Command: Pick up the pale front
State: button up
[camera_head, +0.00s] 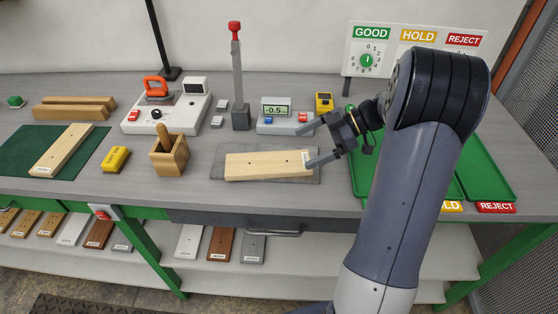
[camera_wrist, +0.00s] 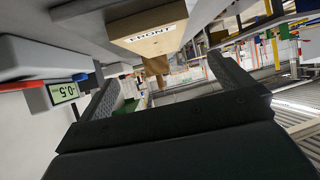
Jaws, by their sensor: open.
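A pale wooden board (camera_head: 262,166) lies flat on a grey plate (camera_head: 218,168) mid-bench, a white label at its right end. In the wrist view its labelled end (camera_wrist: 150,42) shows at the top, and the label appears to read "FRONT". My gripper (camera_head: 306,147) is open and empty at the board's right end, its fingers pointing left. In the wrist view the open fingers (camera_wrist: 162,72) stand apart with the board's end above the gap. The head view does not show clearly whether the lower finger touches the board. Another pale board (camera_head: 63,148) lies on the green mat (camera_head: 20,150) at left.
Behind the plate stand a display device (camera_head: 284,120) reading -0.5 and a grey post (camera_head: 240,85) with a red top. A wooden box (camera_head: 170,160) and yellow block (camera_head: 115,159) stand left. Green trays (camera_head: 484,180) lie right, partly behind my arm.

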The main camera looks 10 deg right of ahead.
aim_at(270, 162)
jog(key=p+x, duration=0.1)
jog(key=x, duration=0.4)
jog(key=shift+a, duration=0.1)
jog(key=shift+p+x, duration=0.55)
jog(key=shift+x, duration=1.7)
jog(key=shift+w+f, duration=0.1)
jog(key=c, duration=1.3)
notch_tip(270, 162, up, 10)
jog(key=shift+r+b, duration=0.1)
jog(key=shift+b, duration=0.55)
